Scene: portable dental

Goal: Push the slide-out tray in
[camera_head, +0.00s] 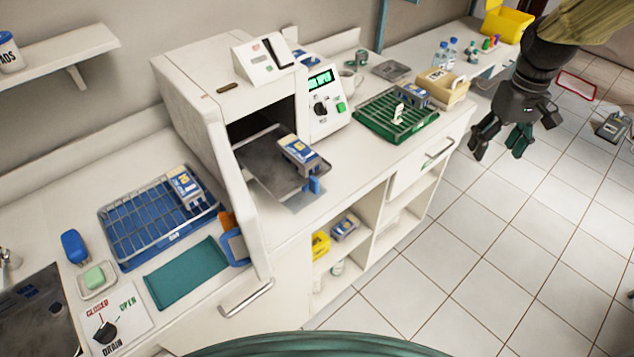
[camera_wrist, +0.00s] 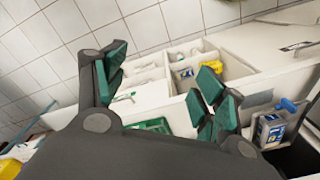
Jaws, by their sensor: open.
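The slide-out tray (camera_head: 262,172) is a dark grey plate sticking out of the dark opening of a white cabinet-like machine (camera_head: 205,95). A blue handle (camera_head: 314,185) is on its front edge, and a box with a blue and yellow label (camera_head: 299,153) sits on it. My gripper (camera_head: 498,145) is open and empty, in the air over the floor, to the right of the tray and well apart from it. In the wrist view, the open fingers of my gripper (camera_wrist: 160,90) show, with the blue handle (camera_wrist: 288,106) and the box (camera_wrist: 270,130) at the right edge.
The green rack (camera_head: 396,117) stands on the counter right of the machine's control panel (camera_head: 322,103). A blue wire basket (camera_head: 158,225) is at the left. An open cabinet door (camera_head: 236,195) stands left of the tray. Open shelves are below. The tiled floor (camera_head: 480,240) is clear in front.

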